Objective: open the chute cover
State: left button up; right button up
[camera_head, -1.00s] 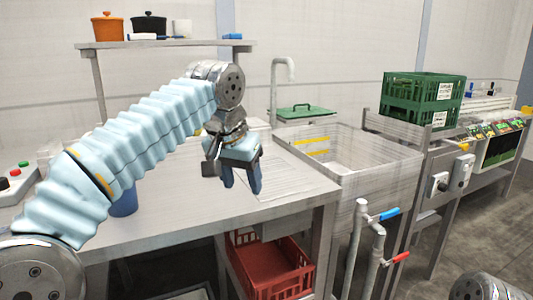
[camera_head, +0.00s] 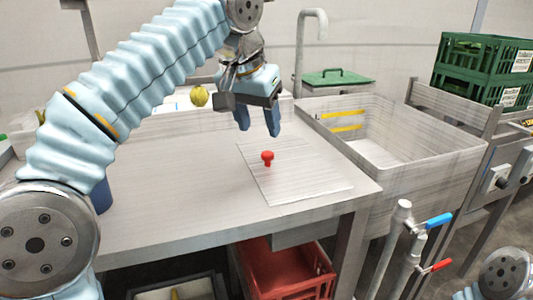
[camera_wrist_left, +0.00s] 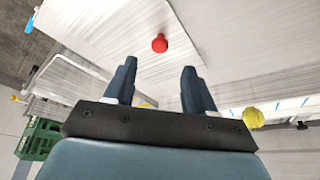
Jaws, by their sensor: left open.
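A flat pale metal plate (camera_head: 300,185) with a red knob (camera_head: 267,157) lies flush on the steel table top and looks like the chute cover. It appears closed, with no gap showing. The knob also shows in the left wrist view (camera_wrist_left: 159,43), ahead of the fingers. My left gripper (camera_head: 258,131) is open and empty, with its two blue fingers pointing down above the table, just behind the knob in the picture and apart from it. In the left wrist view the jaws (camera_wrist_left: 159,72) stand wide with nothing between them. My right gripper is out of view.
A deep sink (camera_head: 375,135) with a tap stands right of the plate. A green lid (camera_head: 337,78) lies behind the sink, and green crates (camera_head: 485,65) stand at the right. A yellow round item (camera_head: 199,96) sits behind the table. A red crate (camera_head: 285,268) is below.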

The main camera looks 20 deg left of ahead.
aim_at(267, 154)
pick_arm(q)
jog(key=b+x, duration=0.1)
jog(key=x, duration=0.6)
jog(key=shift+w+f+b, duration=0.1)
jog(key=shift+f+b, duration=0.2)
jog(key=shift+f, duration=0.05)
grip_shut()
